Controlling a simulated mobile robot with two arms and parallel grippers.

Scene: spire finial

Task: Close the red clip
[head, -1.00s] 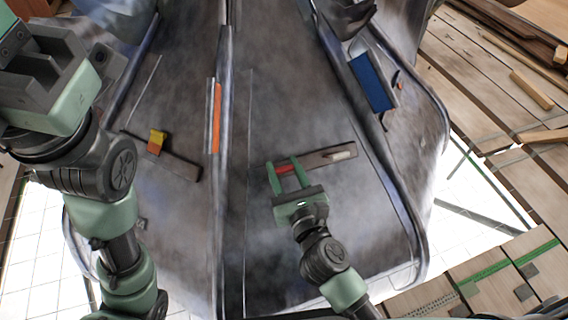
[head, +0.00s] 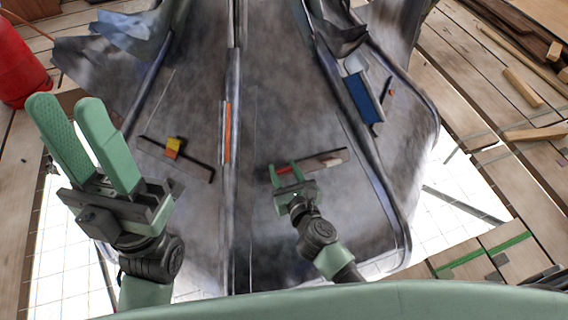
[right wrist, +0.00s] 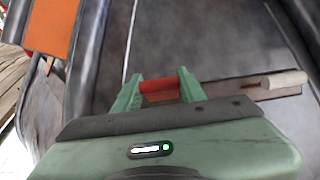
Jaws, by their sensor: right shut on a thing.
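The red clip (head: 283,170) sits at the left end of a dark bar (head: 320,161) on the grey spire surface. It also shows in the right wrist view (right wrist: 160,90), between the fingers. My right gripper (head: 285,168) is shut on the red clip, with one green finger on each side of it. Whether the clip itself is open or closed cannot be told. My left gripper (head: 75,125) is raised at the left, its two green fingers apart and nothing seen between them.
A pale piece (right wrist: 285,79) lies at the bar's right end. A yellow and red block (head: 173,148) sits on another dark bar at left. An orange strip (head: 227,132) lies along the central ridge. A blue panel (head: 362,98) is at upper right. A red cylinder (head: 20,65) stands far left.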

